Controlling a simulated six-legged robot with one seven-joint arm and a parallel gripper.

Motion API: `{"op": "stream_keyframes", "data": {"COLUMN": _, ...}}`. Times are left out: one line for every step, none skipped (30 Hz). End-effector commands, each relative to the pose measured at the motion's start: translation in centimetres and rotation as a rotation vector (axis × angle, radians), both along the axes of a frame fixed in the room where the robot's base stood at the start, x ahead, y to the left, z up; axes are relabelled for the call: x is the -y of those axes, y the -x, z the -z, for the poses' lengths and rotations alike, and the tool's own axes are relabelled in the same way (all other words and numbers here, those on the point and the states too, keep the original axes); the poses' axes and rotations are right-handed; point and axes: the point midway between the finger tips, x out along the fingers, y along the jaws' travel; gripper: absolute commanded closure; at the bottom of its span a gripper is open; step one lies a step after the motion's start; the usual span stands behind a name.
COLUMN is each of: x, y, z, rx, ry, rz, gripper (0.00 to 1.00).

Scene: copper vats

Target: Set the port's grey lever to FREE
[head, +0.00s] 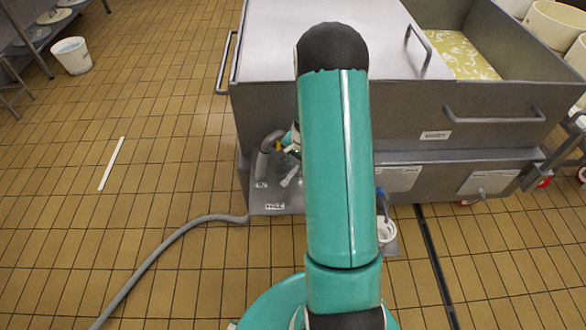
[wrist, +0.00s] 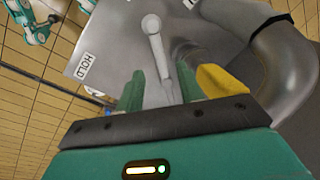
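The grey lever (wrist: 157,50) shows in the wrist view, with its round pivot at the top and its handle running down between my fingers. My gripper (wrist: 159,76) has its two green fingers apart, one on each side of the handle; I cannot tell whether either touches it. A HOLD label (wrist: 82,66) is on the grey plate to the left of the lever. A second label (wrist: 188,3) is cut off at the top edge. In the head view the lever (head: 290,177) is small beside my arm, and my gripper is mostly hidden behind the arm.
A thick grey pipe (wrist: 282,55) and a yellow part (wrist: 220,80) are close to the right of my gripper. In the head view a grey hose (head: 165,250) runs over the tiled floor. A steel vat (head: 440,105) stands behind. The floor at left is mostly clear.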

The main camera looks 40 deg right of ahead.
Motion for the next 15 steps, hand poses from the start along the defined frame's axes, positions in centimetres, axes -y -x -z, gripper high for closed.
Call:
{"op": "stream_keyframes", "data": {"x": 0.1, "y": 0.1, "z": -1.3, "rx": 0.004, "ry": 0.003, "rz": 0.000, "gripper": 0.63}}
{"op": "stream_keyframes", "data": {"x": 0.1, "y": 0.2, "z": -2.0, "rx": 0.004, "ry": 0.002, "rz": 0.000, "gripper": 0.63}}
{"op": "stream_keyframes", "data": {"x": 0.2, "y": 0.4, "z": -2.8, "rx": 0.004, "ry": 0.003, "rz": 0.000, "gripper": 0.63}}
{"op": "stream_keyframes", "data": {"x": 0.3, "y": 0.5, "z": -3.5, "rx": 0.003, "ry": 0.003, "rz": 0.000, "gripper": 0.63}}
{"op": "stream_keyframes", "data": {"x": 0.3, "y": 0.7, "z": -4.1, "rx": 0.003, "ry": 0.003, "rz": 0.000, "gripper": 0.63}}
{"op": "stream_keyframes", "data": {"x": 0.3, "y": 0.8, "z": -4.8, "rx": 0.003, "ry": 0.003, "rz": 0.000, "gripper": 0.63}}
{"op": "stream_keyframes", "data": {"x": 0.3, "y": 0.9, "z": -5.4, "rx": 0.003, "ry": 0.001, "rz": -0.001, "gripper": 0.63}}
{"op": "stream_keyframes", "data": {"x": 0.4, "y": 1.0, "z": -5.8, "rx": 0.003, "ry": 0.002, "rz": -0.002, "gripper": 0.63}}
{"op": "stream_keyframes", "data": {"x": 0.4, "y": 1.1, "z": -6.4, "rx": 0.003, "ry": 0.002, "rz": -0.001, "gripper": 0.63}}
{"op": "stream_keyframes", "data": {"x": 0.4, "y": 1.2, "z": -6.7, "rx": 0.003, "ry": 0.001, "rz": -0.001, "gripper": 0.63}}
{"op": "stream_keyframes", "data": {"x": 0.5, "y": 1.2, "z": -7.0, "rx": 0.001, "ry": 0.001, "rz": -0.001, "gripper": 0.63}}
{"op": "stream_keyframes", "data": {"x": 0.5, "y": 1.3, "z": -7.4, "rx": 0.002, "ry": 0.002, "rz": 0.000, "gripper": 0.63}}
{"op": "stream_keyframes", "data": {"x": 0.5, "y": 1.4, "z": -7.6, "rx": 0.002, "ry": 0.002, "rz": 0.000, "gripper": 0.63}}
{"op": "stream_keyframes", "data": {"x": 0.5, "y": 1.4, "z": -7.7, "rx": 0.002, "ry": 0.002, "rz": 0.000, "gripper": 0.63}}
{"op": "stream_keyframes", "data": {"x": 0.5, "y": 1.4, "z": -7.8, "rx": 0.000, "ry": 0.001, "rz": 0.000, "gripper": 0.63}}
